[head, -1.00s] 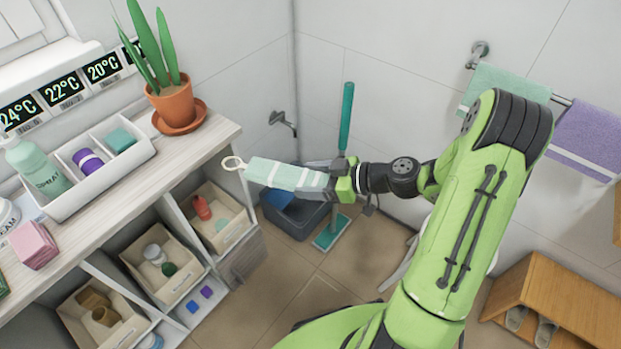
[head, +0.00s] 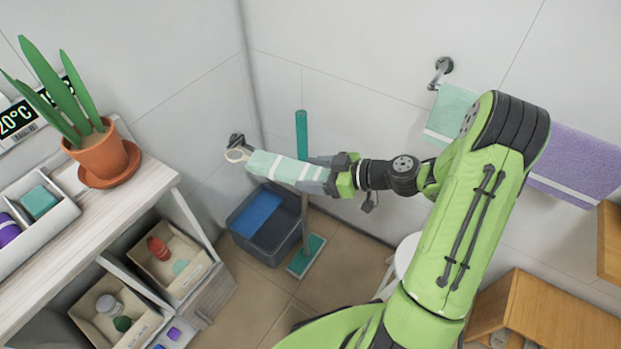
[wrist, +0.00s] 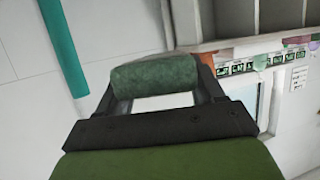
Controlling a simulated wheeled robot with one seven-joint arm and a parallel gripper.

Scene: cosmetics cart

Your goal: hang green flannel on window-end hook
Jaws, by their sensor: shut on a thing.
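The green flannel (head: 282,168) is a pale green roll with white stripes and a cream loop (head: 237,155) at its left end. My gripper (head: 328,176) is shut on its right end and holds it nearly level in the air. In the wrist view the flannel (wrist: 153,76) lies between the fingers (wrist: 155,88). A dark metal hook (head: 236,140) on the wall shows just above and behind the loop. The loop overlaps it in the picture; I cannot tell whether they touch. The hook's lower part is hidden.
A grey bin (head: 268,244) and a teal-handled mop (head: 301,135) stand below and behind the flannel. The shelf unit with a potted plant (head: 99,155) is at left. A towel rail holds a purple towel (head: 575,165) at right.

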